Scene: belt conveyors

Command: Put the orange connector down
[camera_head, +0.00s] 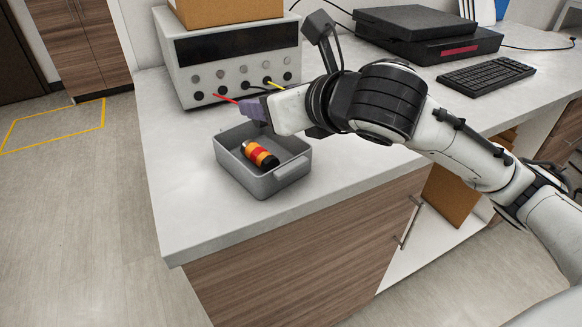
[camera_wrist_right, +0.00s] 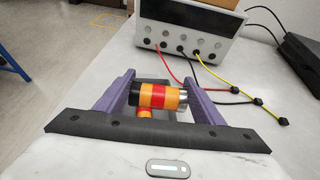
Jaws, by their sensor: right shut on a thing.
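In the right wrist view my right gripper (camera_wrist_right: 158,94) is shut on an orange connector (camera_wrist_right: 146,95) with a red band, a dark left end and a silver right end. The connector lies crosswise between the purple fingers. In the head view my right gripper (camera_head: 254,110) is above the back edge of a grey tray (camera_head: 292,172), and the held connector is hidden there. Another orange connector (camera_head: 260,154), with red band and black end, lies in the tray. Part of it shows below the held one in the wrist view (camera_wrist_right: 145,113). My left gripper is out of view.
A white power supply (camera_head: 232,68) with red, black and yellow leads stands behind the tray. A black device (camera_head: 430,40) and a keyboard (camera_head: 487,76) are at the right. The worktop (camera_head: 180,180) is clear left of the tray.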

